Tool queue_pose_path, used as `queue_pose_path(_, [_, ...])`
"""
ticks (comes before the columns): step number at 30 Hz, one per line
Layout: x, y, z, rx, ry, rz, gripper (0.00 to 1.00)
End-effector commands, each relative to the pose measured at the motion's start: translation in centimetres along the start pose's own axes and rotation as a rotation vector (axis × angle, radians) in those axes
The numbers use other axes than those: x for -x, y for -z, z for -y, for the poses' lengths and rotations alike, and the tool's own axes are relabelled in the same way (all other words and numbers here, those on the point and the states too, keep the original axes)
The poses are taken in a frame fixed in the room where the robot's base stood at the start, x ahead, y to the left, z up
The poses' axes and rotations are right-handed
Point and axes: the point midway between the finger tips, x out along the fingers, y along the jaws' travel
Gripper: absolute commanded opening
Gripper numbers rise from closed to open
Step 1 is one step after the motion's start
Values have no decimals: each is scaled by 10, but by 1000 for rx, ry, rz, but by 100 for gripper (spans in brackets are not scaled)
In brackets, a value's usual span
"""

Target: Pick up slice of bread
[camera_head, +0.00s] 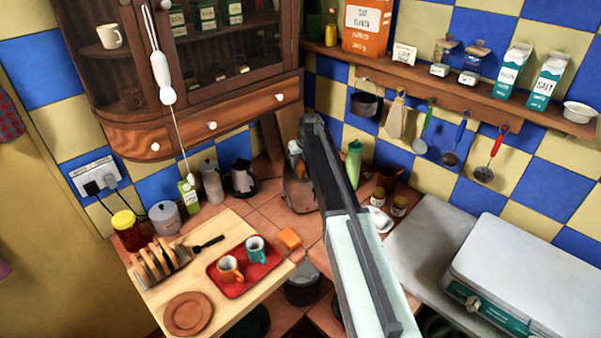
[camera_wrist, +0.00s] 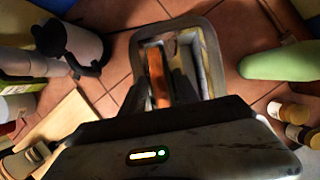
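A brown slice of bread (camera_wrist: 158,76) stands on edge in the left slot of a metal toaster (camera_wrist: 222,62) in the wrist view. The toaster's right slot looks empty. My gripper (camera_wrist: 163,86) is above the toaster, with dark fingers apart on either side of the slice. Whether they touch it is not clear. In the head view the toaster (camera_head: 297,196) stands on the tiled counter, with a bit of the bread (camera_head: 296,147) showing at its top. My arm covers the toaster's right side, and the gripper fingers are hard to make out there.
A kettle (camera_wrist: 75,42) stands left of the toaster and a green bottle (camera_wrist: 275,62) right of it. A wooden board (camera_head: 220,312) at front left holds a toast rack (camera_head: 160,262) and red tray (camera_head: 262,282). An orange block (camera_head: 289,238) lies on the tiles.

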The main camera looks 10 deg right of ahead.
Motion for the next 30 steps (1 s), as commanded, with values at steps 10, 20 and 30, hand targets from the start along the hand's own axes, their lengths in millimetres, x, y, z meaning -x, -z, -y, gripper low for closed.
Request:
queue_pose_path(10, [0, 0, 1, -1, 0, 0, 0])
queue_pose_path(20, [23, -9, 1, -1, 0, 0, 0])
queue_pose_path(30, [87, -36, 0, -2, 1, 0, 0])
